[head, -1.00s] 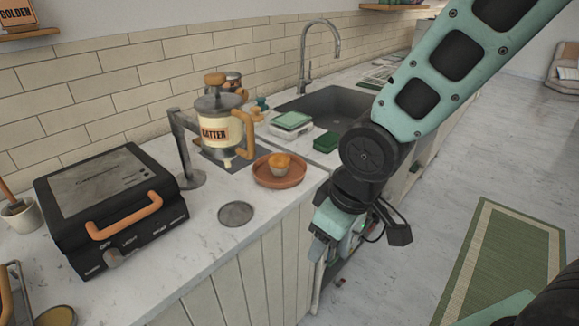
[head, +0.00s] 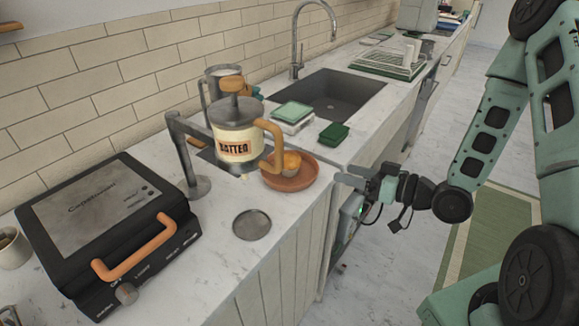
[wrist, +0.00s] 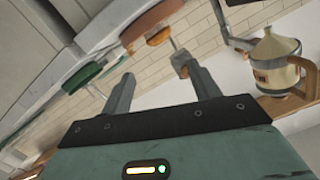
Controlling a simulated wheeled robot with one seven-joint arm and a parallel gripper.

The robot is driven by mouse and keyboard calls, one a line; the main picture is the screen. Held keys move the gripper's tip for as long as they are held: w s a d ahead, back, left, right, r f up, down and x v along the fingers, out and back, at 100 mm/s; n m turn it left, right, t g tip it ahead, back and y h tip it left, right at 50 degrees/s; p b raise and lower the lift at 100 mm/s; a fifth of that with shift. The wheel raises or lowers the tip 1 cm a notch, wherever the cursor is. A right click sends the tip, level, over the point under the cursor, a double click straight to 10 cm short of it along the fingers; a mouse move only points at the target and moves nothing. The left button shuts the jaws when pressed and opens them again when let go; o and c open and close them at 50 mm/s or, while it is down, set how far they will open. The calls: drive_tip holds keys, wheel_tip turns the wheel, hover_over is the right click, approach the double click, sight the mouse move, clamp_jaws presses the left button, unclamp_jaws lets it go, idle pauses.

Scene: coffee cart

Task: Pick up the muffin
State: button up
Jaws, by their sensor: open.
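The muffin (head: 292,161) sits on a round terracotta plate (head: 296,183) near the counter's front edge, partly hidden behind the handle of the batter dispenser (head: 238,137). In the wrist view the orange muffin (wrist: 159,37) and its plate (wrist: 150,20) show beyond my fingertips, at a slant. My gripper (head: 341,176) is open and empty, just off the counter's front edge, to the right of the plate and apart from it. Its two spread fingers also show in the wrist view (wrist: 155,71).
A grey disc (head: 252,224) and a black press (head: 105,232) lie further left. Green sponges (head: 333,134) and the sink (head: 329,95) are behind the plate. The aisle floor at right is free.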

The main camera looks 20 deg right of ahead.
drive_tip(key=p, duration=0.3)
approach(299, 162)
drive_tip(key=x, duration=0.5)
drive_tip(key=shift+s+a+r, duration=0.15)
drive_tip(key=shift+a+r, duration=0.05)
drive_tip(key=shift+r, duration=0.2)
drive_tip(key=shift+f+p+x, duration=0.15)
drive_tip(key=shift+p+x, duration=0.4)
drive_tip(key=shift+x, duration=0.95)
drive_tip(key=shift+f+p+x, duration=0.2)
drive_tip(key=shift+p+x, duration=0.35)
drive_tip(key=shift+x, duration=0.95)
drive_tip(key=shift+d, duration=0.1)
drive_tip(key=c, duration=0.7)
